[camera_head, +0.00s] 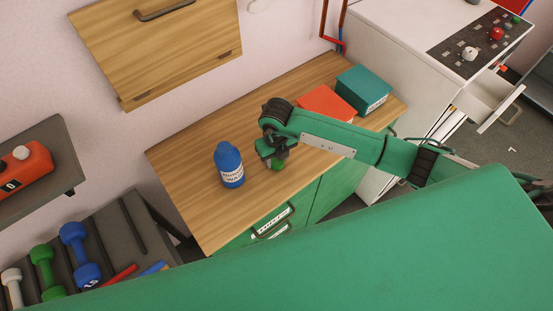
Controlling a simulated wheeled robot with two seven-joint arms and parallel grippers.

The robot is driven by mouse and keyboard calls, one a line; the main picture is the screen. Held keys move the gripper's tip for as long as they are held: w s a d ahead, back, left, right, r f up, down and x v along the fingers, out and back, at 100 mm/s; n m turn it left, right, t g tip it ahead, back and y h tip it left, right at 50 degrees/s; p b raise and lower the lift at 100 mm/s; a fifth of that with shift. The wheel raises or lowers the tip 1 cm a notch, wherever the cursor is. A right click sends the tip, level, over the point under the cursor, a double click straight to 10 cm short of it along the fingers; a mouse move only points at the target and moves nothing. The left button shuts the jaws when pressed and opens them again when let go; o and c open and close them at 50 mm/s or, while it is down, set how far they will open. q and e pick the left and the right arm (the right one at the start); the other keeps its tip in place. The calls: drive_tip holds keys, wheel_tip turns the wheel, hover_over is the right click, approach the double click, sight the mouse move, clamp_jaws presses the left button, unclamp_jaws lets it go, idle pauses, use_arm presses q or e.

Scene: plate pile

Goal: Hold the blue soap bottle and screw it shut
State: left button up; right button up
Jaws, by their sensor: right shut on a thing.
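The blue soap bottle (231,173) stands upright on the wooden countertop (185,195), with a white label facing forward. My right gripper (277,163) is just right of the bottle and apart from it, pointing down over the countertop. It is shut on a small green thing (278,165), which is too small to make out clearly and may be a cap. My right arm reaches in from the right. My left gripper is not in view.
An orange-red box (325,101) and a teal box (362,88) lie at the back right of the countertop. A wooden wall cabinet (165,45) hangs above. A dumbbell rack (105,225) stands at the left. The countertop left of the bottle is clear.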

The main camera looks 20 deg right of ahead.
sight(276, 160)
wheel_tip(276, 160, up, 19)
drive_tip(key=b, duration=0.4)
drive_tip(key=shift+r, duration=0.15)
drive_tip(key=s+d+f+n, duration=0.2)
drive_tip(key=d+f+n, duration=0.1)
drive_tip(key=n, duration=1.4)
drive_tip(key=s+d+f+n, duration=0.3)
drive_tip(key=n, duration=1.3)
drive_tip(key=shift+d+n, duration=0.4)
